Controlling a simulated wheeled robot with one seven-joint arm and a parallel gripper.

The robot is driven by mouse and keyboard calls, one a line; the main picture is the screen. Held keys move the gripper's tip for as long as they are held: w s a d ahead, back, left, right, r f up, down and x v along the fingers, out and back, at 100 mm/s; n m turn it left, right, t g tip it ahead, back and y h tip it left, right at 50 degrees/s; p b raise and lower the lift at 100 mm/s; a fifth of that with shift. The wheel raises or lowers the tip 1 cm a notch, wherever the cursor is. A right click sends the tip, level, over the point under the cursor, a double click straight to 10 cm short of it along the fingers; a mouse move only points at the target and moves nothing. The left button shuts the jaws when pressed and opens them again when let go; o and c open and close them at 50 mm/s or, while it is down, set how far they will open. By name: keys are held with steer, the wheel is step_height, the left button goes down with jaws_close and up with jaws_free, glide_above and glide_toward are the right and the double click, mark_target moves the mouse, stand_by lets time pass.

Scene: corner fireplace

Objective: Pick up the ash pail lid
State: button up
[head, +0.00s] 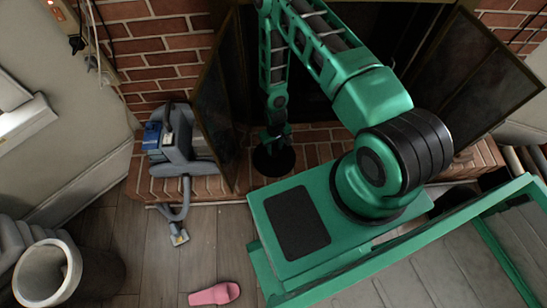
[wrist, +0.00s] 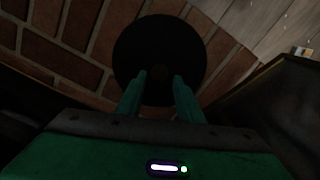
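The ash pail lid appears as a flat black disc (head: 266,167) on the brick hearth, in front of the fireplace opening. In the wrist view the black disc (wrist: 150,42) fills the upper middle, lying on bricks. My gripper (head: 277,136) points down over the disc in the head view and covers part of it. In the wrist view my gripper (wrist: 159,77) has its two green fingers apart, with their tips in front of the disc. A faint round shape, perhaps a knob, shows between the tips. Contact with it cannot be made out.
Open dark fireplace doors (head: 215,115) (head: 455,75) stand on both sides of my arm. A grey-blue vacuum cleaner (head: 180,145) stands on the hearth at left. A pink slipper (head: 214,294) lies on the wooden floor. A pale round-rimmed container (head: 45,275) is at lower left.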

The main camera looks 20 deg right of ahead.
mark_target(274, 153)
steer(key=shift+w+f, duration=0.15)
steer(key=shift+f, duration=1.45)
steer(key=shift+w+f, duration=0.1)
steer(key=shift+f, duration=1.45)
jaws_close()
